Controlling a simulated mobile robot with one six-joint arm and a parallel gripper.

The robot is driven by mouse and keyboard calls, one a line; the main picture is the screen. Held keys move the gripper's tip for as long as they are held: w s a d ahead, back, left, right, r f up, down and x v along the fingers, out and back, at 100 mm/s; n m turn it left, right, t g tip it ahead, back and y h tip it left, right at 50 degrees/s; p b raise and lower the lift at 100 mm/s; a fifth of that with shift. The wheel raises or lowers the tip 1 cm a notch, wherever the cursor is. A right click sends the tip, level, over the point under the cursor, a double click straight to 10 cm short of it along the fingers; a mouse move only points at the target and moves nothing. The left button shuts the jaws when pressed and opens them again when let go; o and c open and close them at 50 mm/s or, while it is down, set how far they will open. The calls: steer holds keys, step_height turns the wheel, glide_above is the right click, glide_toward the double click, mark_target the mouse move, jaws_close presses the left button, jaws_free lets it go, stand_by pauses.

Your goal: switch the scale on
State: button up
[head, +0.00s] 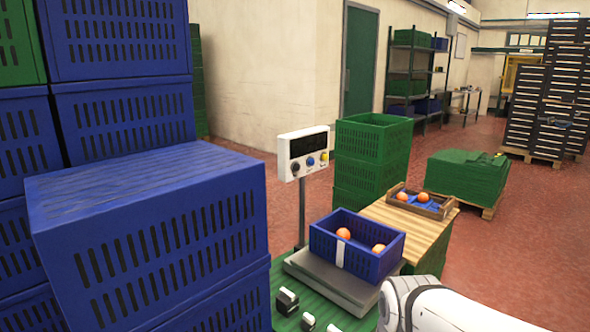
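The scale's white display head (288,170) stands on a thin post behind the weighing platform. Its screen (308,144) is dark, with no digits visible. Below the screen sit a black knob (295,167), a blue button (310,161) and a yellow button (324,156). The grey platform (325,284) carries a blue crate (371,265) with two oranges visible in it. A white link of my arm shows at the lower right, in front of the platform's right side. My gripper is not in view.
Stacked blue crates (150,240) fill the left, close to the display head. Small black-and-white blocks (287,300) lie on the green surface before the scale. Green crates (372,140) stand behind. A wooden tray (440,212) with oranges sits right. Red floor is open beyond.

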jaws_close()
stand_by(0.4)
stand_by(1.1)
